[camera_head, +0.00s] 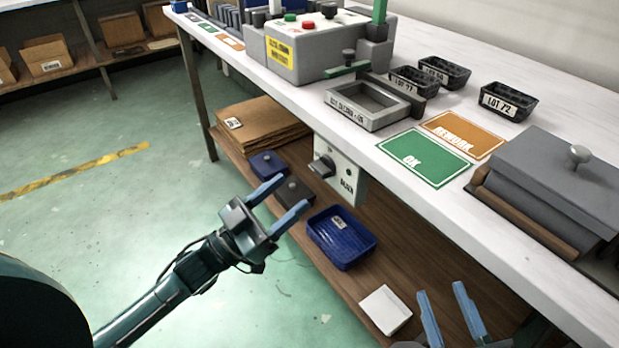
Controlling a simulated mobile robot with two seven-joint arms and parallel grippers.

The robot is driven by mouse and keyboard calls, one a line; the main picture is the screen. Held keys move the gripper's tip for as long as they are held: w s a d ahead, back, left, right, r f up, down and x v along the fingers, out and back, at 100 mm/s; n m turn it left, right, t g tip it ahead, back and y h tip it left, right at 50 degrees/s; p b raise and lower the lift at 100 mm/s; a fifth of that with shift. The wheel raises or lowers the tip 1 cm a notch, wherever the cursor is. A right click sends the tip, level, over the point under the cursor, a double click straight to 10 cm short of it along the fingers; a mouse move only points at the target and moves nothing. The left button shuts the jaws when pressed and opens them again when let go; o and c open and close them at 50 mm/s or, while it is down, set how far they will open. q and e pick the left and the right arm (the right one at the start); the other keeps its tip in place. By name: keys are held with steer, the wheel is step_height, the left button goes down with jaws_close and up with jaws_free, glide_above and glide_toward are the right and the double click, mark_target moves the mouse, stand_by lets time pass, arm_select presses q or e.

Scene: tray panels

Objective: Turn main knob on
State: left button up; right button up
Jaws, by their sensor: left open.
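The main knob (322,166) is a grey rotary handle on a pale box labelled MAIN (345,187), mounted under the front edge of the workbench (440,212). A small green dot shows beside the knob. The small lettering around the knob is too small to read surely. My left gripper (290,198) is open and empty, in front of and below the knob box, apart from it in the picture. My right gripper (446,305) shows at the bottom right with its two blue fingers apart and nothing between them.
On the bench are a grey machine (310,50), a grey tray (367,104), an OK mat (425,158), a REWORK mat (463,135), black lot bins (508,102) and a grey lidded box (555,180). The lower shelf holds a blue bin (341,238) and cardboard (255,124).

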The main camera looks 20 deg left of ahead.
mark_target(316, 172)
arm_select(q)
steer(key=x, duration=0.6)
steer(key=shift+b, duration=0.3)
steer(key=shift+c, duration=0.2)
steer(key=c, duration=1)
